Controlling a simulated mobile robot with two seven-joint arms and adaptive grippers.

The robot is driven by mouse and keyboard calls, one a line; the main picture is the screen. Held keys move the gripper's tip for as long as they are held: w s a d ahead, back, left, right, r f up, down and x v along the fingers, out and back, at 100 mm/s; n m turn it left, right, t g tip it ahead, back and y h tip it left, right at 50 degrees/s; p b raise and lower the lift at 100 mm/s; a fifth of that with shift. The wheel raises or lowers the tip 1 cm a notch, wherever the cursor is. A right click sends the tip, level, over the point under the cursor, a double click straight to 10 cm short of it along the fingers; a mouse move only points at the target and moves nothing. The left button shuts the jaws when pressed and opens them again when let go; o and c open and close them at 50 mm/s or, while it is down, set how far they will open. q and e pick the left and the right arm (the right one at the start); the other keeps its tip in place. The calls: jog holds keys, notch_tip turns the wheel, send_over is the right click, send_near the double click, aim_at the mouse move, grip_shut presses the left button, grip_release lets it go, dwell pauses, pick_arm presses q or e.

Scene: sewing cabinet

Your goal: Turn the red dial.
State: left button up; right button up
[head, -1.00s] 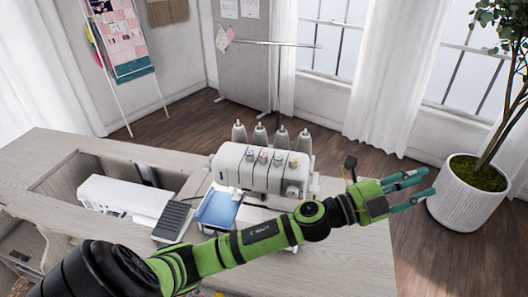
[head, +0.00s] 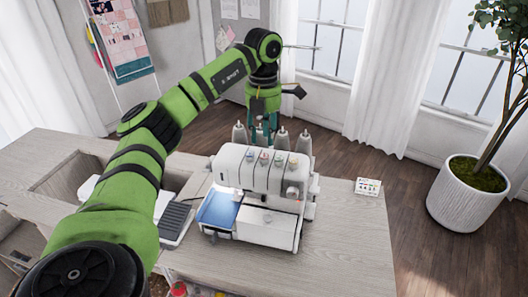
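The white sewing machine (head: 252,178) stands on the wooden cabinet top. A row of small coloured dials (head: 265,157) runs along its upper front; they are too small to tell surely which one is red. My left arm comes in from the left and arches over the machine's left side. My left gripper (head: 264,132) points down behind the machine, among the grey thread cones. Its teal fingers look spread apart, with nothing seen between them; their tips are partly hidden by the cones and machine. It is apart from the dials. My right gripper is out of view.
Several thread cones (head: 304,142) stand behind the machine. A second white machine in the cabinet recess is mostly behind my arm. A potted plant (head: 468,195) stands at right.

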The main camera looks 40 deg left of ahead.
aim_at(264, 156)
pick_arm(q)
notch_tip(264, 156, down, 5)
jog(key=shift+f+p, duration=0.1)
jog(key=shift+p, duration=0.65)
jog(key=shift+f, duration=0.6)
grip_shut()
